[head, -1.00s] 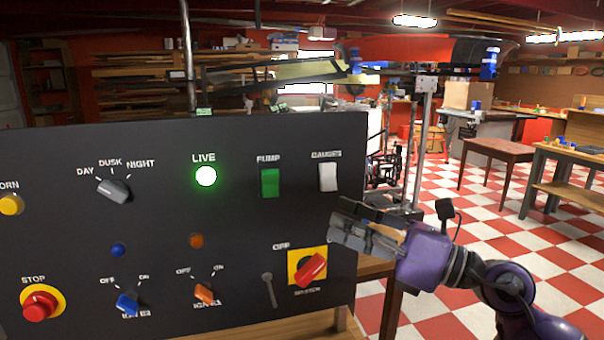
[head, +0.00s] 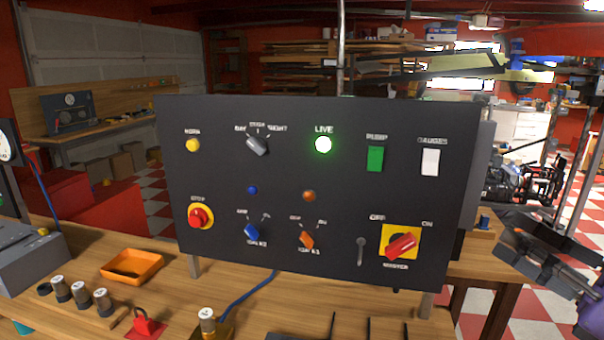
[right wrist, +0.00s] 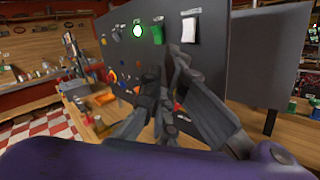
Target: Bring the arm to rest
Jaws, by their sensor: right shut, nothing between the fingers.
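My right gripper (head: 548,258) is at the right edge of the head view, to the right of the control panel (head: 285,225) and apart from it. Its fingers are shut and empty; they also show in the right wrist view (right wrist: 172,75), with the panel behind them. The panel stands upright on the wooden bench. Its LIVE lamp (head: 323,144) glows green. The red master switch (head: 401,246) on its yellow plate sits at the panel's lower right. My left gripper is not in view.
On the bench, an orange tray (head: 132,266), several dark cylinders with pale tops (head: 80,292) and a red padlock-like piece (head: 143,324) lie left of and in front of the panel. A grey box (head: 35,258) stands far left. Checkered floor (head: 530,318) shows at right.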

